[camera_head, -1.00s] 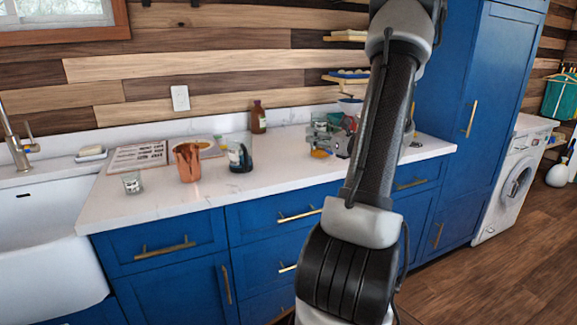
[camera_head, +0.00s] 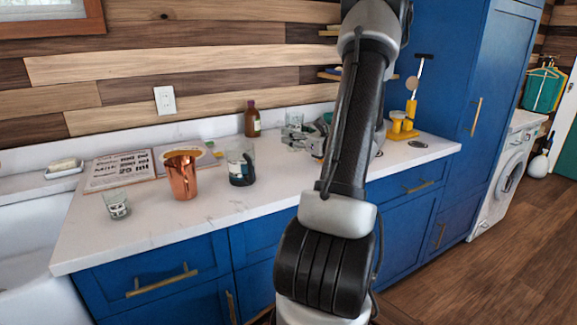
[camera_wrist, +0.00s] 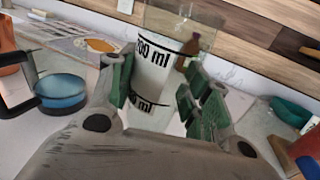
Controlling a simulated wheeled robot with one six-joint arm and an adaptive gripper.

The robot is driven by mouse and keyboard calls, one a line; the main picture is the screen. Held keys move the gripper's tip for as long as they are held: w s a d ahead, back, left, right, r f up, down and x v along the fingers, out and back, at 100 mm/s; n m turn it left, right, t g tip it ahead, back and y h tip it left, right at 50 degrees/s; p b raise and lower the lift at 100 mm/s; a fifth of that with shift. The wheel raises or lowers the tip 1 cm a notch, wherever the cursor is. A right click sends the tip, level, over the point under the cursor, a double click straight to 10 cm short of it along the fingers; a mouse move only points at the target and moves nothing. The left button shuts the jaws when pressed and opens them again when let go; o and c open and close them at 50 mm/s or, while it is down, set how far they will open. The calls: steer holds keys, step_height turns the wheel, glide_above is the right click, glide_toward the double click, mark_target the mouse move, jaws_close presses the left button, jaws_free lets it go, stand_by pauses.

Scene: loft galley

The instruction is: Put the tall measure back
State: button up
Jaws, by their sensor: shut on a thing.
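The tall measure is a clear glass with black ml markings on a white band. In the wrist view the measure (camera_wrist: 152,70) stands between my gripper's green-padded fingers (camera_wrist: 155,95), which are shut on it. In the head view its clear upper part (camera_head: 294,119) shows just above my gripper (camera_head: 300,136), over the back part of the counter, right of the brown bottle. The fingers and wrist hide its lower part, and I cannot tell whether its base touches the counter.
On the white counter (camera_head: 215,215) stand a small glass (camera_head: 117,205), a copper cup (camera_head: 182,176), a dark-handled glass jug (camera_head: 240,163) and a brown bottle (camera_head: 252,120). A printed board (camera_head: 122,170) lies at left. A yellow stand (camera_head: 403,124) is right of my arm.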

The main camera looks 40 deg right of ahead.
step_height(320, 180, down, 8)
steer(key=shift+f, duration=0.15)
steer(key=shift+f, duration=0.1)
steer(key=o, duration=1.2)
